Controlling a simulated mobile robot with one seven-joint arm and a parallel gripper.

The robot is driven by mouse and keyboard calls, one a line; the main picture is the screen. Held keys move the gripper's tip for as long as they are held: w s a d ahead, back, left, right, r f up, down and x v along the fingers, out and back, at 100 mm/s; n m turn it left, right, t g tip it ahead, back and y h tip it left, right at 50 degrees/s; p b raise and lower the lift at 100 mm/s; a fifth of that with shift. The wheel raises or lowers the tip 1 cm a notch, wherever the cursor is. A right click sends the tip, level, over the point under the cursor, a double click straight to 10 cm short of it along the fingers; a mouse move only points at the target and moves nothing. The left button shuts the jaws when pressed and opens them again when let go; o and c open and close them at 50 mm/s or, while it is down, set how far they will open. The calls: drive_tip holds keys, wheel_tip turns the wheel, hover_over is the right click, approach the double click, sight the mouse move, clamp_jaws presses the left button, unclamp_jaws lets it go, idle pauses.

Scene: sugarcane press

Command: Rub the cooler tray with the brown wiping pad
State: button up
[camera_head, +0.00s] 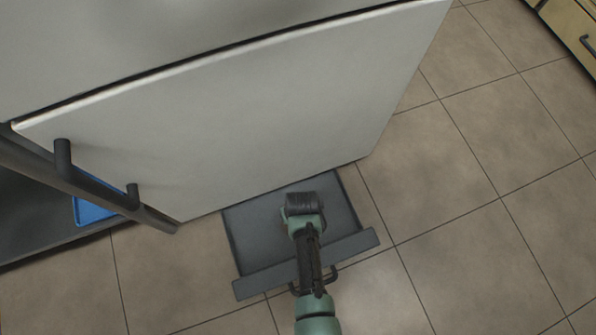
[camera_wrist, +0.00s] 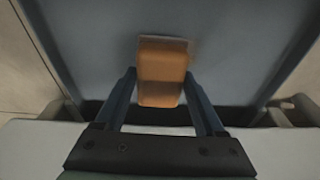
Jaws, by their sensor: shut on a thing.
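The cooler tray (camera_head: 252,235) is a dark grey, shallow, drawer-like tray at the foot of the large pale panel in the head view. Its grey floor (camera_wrist: 85,35) fills most of the wrist view. My gripper (camera_head: 303,203) points down over the tray's inside, around its middle. In the wrist view the brown wiping pad (camera_wrist: 162,72) is between the fingertips, and my gripper is shut on it. The pad lies against or just above the tray floor; I cannot tell which. In the head view my gripper hides the pad.
The large pale panel (camera_head: 260,115) rises behind the tray. A dark handle (camera_head: 95,185) is at its left, with a blue object (camera_head: 90,212) behind it. The tray's front lip (camera_head: 265,277) lies below my gripper. Tiled floor (camera_head: 470,190) is clear at right.

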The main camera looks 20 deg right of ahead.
drive_tip(key=shift+s+a+r+p, duration=0.1)
drive_tip(key=shift+r+p, duration=2.6)
drive_tip(key=shift+r, duration=0.15)
